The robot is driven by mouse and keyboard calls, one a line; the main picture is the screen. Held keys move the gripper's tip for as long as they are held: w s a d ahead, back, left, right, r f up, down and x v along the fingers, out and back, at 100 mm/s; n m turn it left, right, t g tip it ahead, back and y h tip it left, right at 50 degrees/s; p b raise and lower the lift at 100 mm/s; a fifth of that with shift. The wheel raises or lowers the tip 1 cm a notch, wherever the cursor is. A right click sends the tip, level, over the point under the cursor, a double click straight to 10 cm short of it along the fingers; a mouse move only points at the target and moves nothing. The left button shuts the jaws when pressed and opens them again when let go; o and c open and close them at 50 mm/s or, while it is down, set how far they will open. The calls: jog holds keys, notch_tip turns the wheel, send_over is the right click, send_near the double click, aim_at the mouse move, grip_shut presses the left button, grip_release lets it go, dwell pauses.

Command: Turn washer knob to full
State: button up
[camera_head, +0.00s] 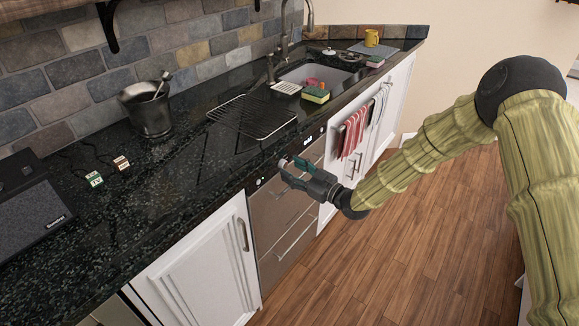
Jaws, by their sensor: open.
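A stainless-steel appliance front (281,221), which looks like the washer, is built in under the counter between white cabinets. Its top panel carries a small round dark knob (259,182) near the left end and a small lit display (308,140) farther right. My gripper (284,168) is open and empty, its fingers pointing left at the panel's upper edge, just right of the knob. I cannot tell whether the fingers touch the panel. The gripper hides the middle of the panel, and the knob's setting is too small to read.
The black counter (200,196) overhangs the front. On it are a wire rack (252,117), a metal mortar (148,112), a dark speaker-like box (32,207) and a sink (318,72) with sponges. Towels (352,131) hang right of the appliance. The wooden floor (400,245) is clear.

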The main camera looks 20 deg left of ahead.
jog(key=shift+x, duration=1.1)
jog(key=shift+c, duration=0.2)
jog(key=c, duration=1)
